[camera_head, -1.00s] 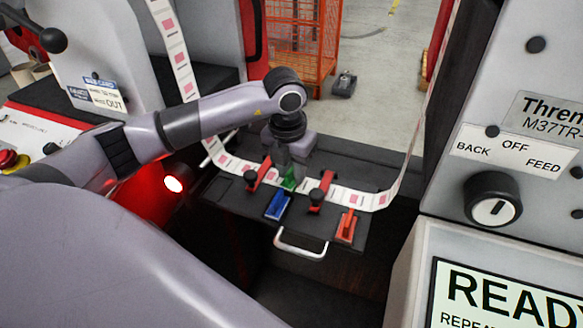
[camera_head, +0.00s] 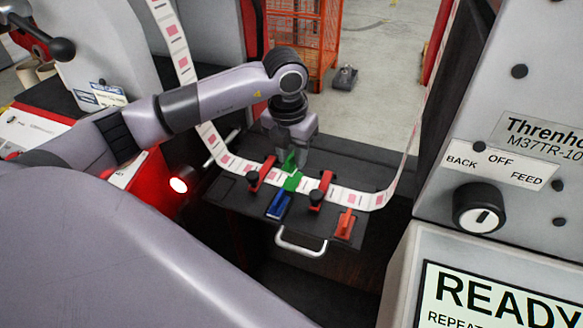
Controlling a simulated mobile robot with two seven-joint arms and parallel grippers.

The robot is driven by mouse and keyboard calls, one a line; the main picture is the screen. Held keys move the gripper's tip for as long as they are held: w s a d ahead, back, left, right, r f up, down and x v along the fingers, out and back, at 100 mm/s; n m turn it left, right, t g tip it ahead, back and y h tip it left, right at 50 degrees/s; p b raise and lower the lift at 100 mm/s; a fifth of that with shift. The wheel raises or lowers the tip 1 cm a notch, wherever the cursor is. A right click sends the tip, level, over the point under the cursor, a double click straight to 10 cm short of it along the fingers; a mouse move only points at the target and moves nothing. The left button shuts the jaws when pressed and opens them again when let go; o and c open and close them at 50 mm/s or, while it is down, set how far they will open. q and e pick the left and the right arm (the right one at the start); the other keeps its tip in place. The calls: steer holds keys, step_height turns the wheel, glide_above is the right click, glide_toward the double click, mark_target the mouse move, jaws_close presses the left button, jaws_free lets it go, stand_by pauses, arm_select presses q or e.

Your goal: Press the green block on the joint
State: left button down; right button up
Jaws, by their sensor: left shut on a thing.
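My left gripper (camera_head: 294,152) points down over the small black table and is shut on the green block (camera_head: 289,161). A lower patch of green (camera_head: 292,182) shows at the label strip, between the two red clamps; I cannot tell whether it joins the held part. The white label strip (camera_head: 343,197) with pink labels runs across the table under the left red clamp (camera_head: 262,174) and right red clamp (camera_head: 322,187). The joint itself is not clearly seen. My right gripper is not in view.
A blue block (camera_head: 278,206) and an orange block (camera_head: 346,223) sit on the front part of the black table (camera_head: 232,199). A metal handle (camera_head: 300,246) is on its front edge. The machine panel with a knob (camera_head: 480,208) stands close on the right.

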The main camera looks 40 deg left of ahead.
arm_select(q)
steer(key=shift+r, duration=0.15)
steer(key=shift+r+p, duration=1.1)
steer(key=shift+r, duration=0.3)
